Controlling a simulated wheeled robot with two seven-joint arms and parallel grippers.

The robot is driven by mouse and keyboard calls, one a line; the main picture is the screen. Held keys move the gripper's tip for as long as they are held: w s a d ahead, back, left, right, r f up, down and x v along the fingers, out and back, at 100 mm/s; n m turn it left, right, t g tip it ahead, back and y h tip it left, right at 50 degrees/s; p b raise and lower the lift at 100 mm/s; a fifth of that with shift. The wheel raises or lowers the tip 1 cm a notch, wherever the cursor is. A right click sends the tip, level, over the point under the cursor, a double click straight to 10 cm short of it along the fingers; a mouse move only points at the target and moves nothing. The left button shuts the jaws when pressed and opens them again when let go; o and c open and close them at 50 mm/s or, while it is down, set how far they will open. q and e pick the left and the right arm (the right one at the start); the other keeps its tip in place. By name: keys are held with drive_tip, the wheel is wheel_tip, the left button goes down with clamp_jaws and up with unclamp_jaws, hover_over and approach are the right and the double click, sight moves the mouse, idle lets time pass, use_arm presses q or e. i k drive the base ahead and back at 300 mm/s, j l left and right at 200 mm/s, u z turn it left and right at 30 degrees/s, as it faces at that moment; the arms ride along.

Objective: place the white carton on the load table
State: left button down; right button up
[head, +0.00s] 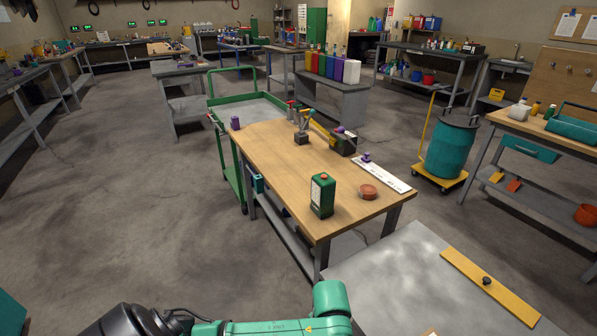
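A grey metal-topped table (400,275) stands close in front of me at the bottom right; I cannot tell for certain that it is the load table. I cannot clearly identify the white carton. A small tan and pale object (430,332) is cut off by the bottom edge at this table. A small white item (518,111) lies on the wooden bench at the right, too small to identify. My teal arm crosses the bottom of the head view. Neither of my grippers shows.
A wooden workbench (275,158) ahead holds a green can (322,195), a round reddish-brown item (367,192) and tools. A yellow bar (488,287) lies on the grey table. A green cart (250,108) and teal drum (451,148) stand beyond. Floor at left is clear.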

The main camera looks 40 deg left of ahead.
sight(296, 152)
drive_tip(key=j+z, duration=0.45)
drive_tip(key=j, duration=2.95)
